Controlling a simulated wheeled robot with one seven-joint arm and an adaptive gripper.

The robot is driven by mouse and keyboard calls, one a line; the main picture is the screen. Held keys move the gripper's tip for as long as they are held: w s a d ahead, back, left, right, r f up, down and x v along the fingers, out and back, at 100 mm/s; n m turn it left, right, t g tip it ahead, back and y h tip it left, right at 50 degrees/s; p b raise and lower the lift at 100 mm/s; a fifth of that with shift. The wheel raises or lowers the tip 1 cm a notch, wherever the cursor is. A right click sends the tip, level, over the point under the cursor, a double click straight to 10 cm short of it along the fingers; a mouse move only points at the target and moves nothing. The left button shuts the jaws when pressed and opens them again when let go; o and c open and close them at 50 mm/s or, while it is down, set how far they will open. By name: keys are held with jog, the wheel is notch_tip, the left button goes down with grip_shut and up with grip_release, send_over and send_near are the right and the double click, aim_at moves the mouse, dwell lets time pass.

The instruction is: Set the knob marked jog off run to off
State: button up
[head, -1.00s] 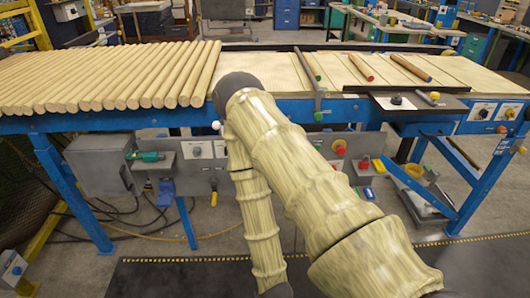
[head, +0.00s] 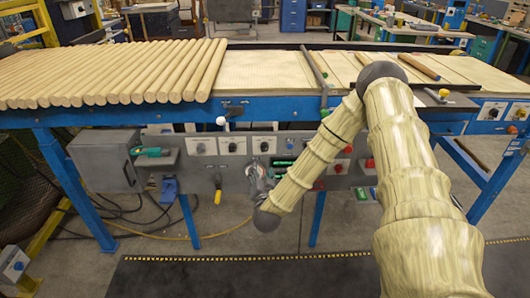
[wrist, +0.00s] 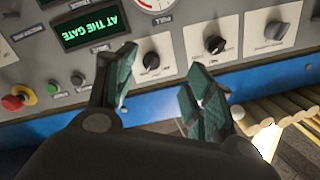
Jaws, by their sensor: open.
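Three black knobs on pale plates show in the wrist view: a near knob (wrist: 151,58), a middle knob (wrist: 214,45) and a far knob (wrist: 276,30). Their markings are too small and blurred to read, so I cannot tell which is the jog off run knob or its setting. In the head view, pale knob plates (head: 200,147) line the grey panel under the conveyor. My gripper (wrist: 163,76) is open and empty, its fingertips apart. The near knob shows just beyond and between them; contact cannot be told. In the head view my gripper (head: 257,180) is in front of the panel.
The wrist view shows a lit green display (wrist: 90,24), a red mushroom button (wrist: 18,98) and a gauge (wrist: 153,4). Wooden dowels (head: 110,75) cover the conveyor's left part. A white-balled lever (head: 221,120) juts above the panel. Open floor lies in front.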

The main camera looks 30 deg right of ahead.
aim_at(265, 150)
jog(key=shift+m+h, duration=0.5)
jog(key=shift+h, duration=0.2)
jog(key=x, duration=0.4)
jog(key=d+r+p+x, duration=0.1)
jog(key=x, duration=0.3)
jog(key=s+x, duration=0.1)
jog(key=x, duration=0.3)
jog(key=shift+w+d+r, duration=0.2)
jog(key=shift+d+r, duration=0.05)
jog(key=shift+d, duration=0.05)
jog(key=shift+c, duration=0.2)
jog(key=c, duration=1)
